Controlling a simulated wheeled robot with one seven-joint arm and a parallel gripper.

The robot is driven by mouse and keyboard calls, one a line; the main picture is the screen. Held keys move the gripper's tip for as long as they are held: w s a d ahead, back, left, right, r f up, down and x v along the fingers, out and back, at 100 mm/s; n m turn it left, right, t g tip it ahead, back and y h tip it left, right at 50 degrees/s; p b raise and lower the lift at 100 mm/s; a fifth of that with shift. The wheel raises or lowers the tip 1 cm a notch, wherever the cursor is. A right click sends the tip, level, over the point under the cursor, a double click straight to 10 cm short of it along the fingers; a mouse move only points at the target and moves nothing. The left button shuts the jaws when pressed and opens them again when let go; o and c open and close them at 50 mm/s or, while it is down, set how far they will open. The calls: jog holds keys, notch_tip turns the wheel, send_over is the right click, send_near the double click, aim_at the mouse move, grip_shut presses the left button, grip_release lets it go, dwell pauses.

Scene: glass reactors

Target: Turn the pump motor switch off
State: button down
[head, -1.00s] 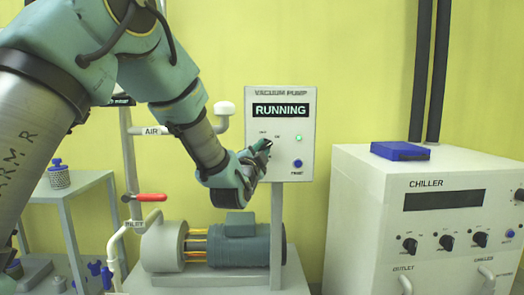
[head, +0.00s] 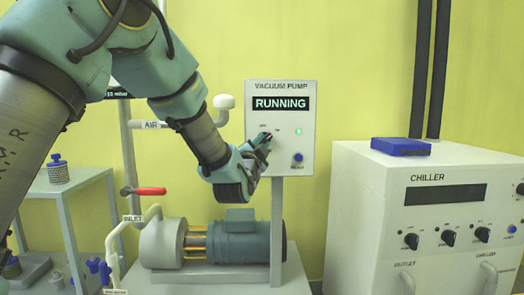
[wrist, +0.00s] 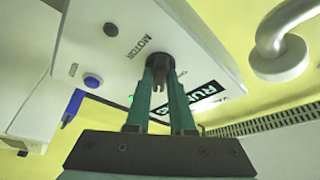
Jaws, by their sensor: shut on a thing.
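The vacuum pump panel (head: 281,158) is a white box on a grey post, with a display (head: 281,103) reading RUNNING. A green light (head: 298,131) on it is lit. My gripper (head: 265,141) is at the panel's left half and covers most of the switch. In the wrist view the dark round motor switch (wrist: 164,64) stands beside the label MOTOR. My gripper (wrist: 167,78) is shut on it, one teal finger on each side. The knob's exact pointing is hard to read.
A blue button (head: 297,158) sits below the light; it also shows in the wrist view (wrist: 92,80). The pump (head: 230,240) lies below my gripper. A red-handled valve (head: 150,191) is to the left, the chiller (head: 420,205) to the right.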

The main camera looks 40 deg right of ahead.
jog(key=shift+s+d+f+n+t+y+b, duration=0.1)
jog(key=shift+n+t+y+b, duration=0.7)
jog(key=shift+n+b, duration=1.45)
jog(key=shift+s+d+f+n+t+y+b, duration=0.1)
jog(key=shift+d+f+n+t+y+b, duration=0.1)
jog(key=shift+n+t+b, duration=1.55)
jog(key=shift+s+d+f+n+t+y+b, duration=0.1)
jog(key=shift+n+t+y+b, duration=0.45)
jog(key=shift+n+b, duration=2.2)
jog(key=shift+r+n, duration=0.15)
jog(key=shift+n, duration=0.6)
jog(key=c, duration=0.8)
grip_release()
jog(key=shift+a, duration=0.1)
jog(key=v, duration=1)
jog(key=shift+s+a+p, duration=0.15)
jog(key=shift+s+p, duration=0.15)
jog(key=shift+s, duration=0.05)
